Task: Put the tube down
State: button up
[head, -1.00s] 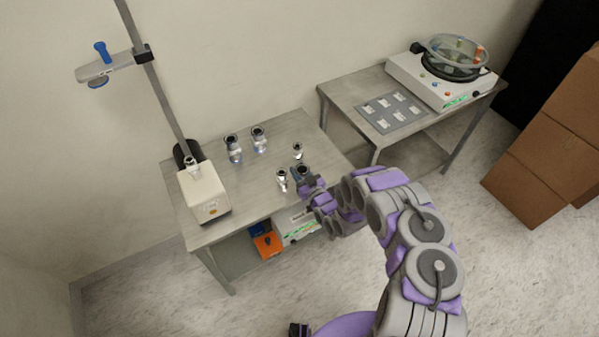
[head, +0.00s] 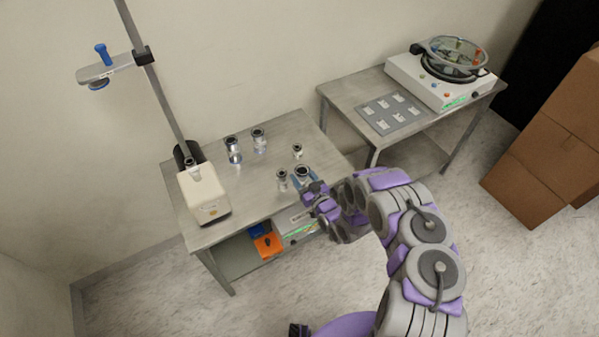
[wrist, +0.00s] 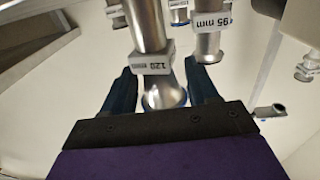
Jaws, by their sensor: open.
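The metal tube (head: 303,173) appears to stand upright near the front edge of the left table (head: 255,190). In the wrist view this tube (wrist: 150,25) carries a label reading 120 and stands between my fingers. My gripper (head: 305,182) is open around it; the dark blue fingers show on both sides in the wrist view (wrist: 162,85), with gaps beside the tube. The tube's base contact is hard to see in the head view.
Another tube (head: 282,180) stands close on the left, and a small one (head: 297,151) behind. Two taller tubes (head: 233,150) (head: 258,140) stand further back. A white pump-like box (head: 204,195) with a pole is at the left. A second table (head: 345,92) holds a white machine (head: 440,85).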

jog(key=v, duration=0.9)
jog(key=shift+d, duration=0.15)
